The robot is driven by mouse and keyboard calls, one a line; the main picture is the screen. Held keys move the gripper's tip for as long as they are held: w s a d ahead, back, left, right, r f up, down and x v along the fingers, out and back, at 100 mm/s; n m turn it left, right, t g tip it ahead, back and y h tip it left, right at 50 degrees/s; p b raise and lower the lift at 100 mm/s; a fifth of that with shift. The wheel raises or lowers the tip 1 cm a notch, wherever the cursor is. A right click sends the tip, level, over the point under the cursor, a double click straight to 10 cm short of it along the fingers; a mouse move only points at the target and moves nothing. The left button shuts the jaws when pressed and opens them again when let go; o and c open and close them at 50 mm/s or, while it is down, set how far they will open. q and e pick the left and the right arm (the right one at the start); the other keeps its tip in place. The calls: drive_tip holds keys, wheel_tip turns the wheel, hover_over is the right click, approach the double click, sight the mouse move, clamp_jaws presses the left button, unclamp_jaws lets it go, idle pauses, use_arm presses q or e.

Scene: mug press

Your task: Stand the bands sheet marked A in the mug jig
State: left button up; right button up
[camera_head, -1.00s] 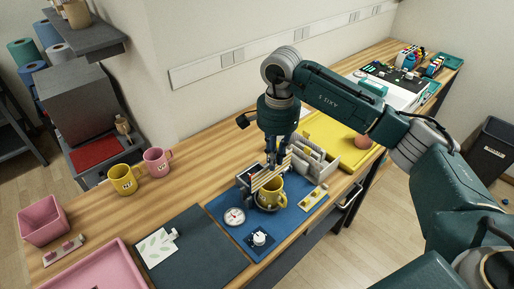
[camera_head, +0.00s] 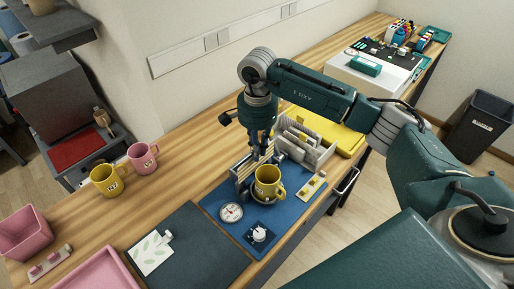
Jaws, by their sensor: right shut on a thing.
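The mug jig holds a yellow mug (camera_head: 268,180) on the blue mat (camera_head: 222,213). The bands sheet (camera_head: 243,167), pale with stripes, is upright on edge just behind and left of this mug. My right gripper (camera_head: 257,154) points down at the sheet's top edge and is shut on it. The mug and jig parts hide the sheet's lower edge, so I cannot tell whether it is seated. The letter on it is too small to read. My left gripper is out of view.
A rack with upright sheets (camera_head: 304,147) stands just right of my gripper, before a yellow board (camera_head: 331,127). A dial (camera_head: 231,212) and a knob (camera_head: 259,235) sit in front.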

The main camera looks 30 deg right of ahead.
drive_tip(key=shift+s+f+b, duration=0.1)
drive_tip(key=shift+f+b, duration=1)
drive_tip(key=shift+f, duration=1.15)
drive_tip(key=o, duration=1.5)
drive_tip(key=shift+r, duration=0.15)
drive_tip(key=shift+r+p, duration=1.35)
drive_tip(key=shift+r, duration=1.5)
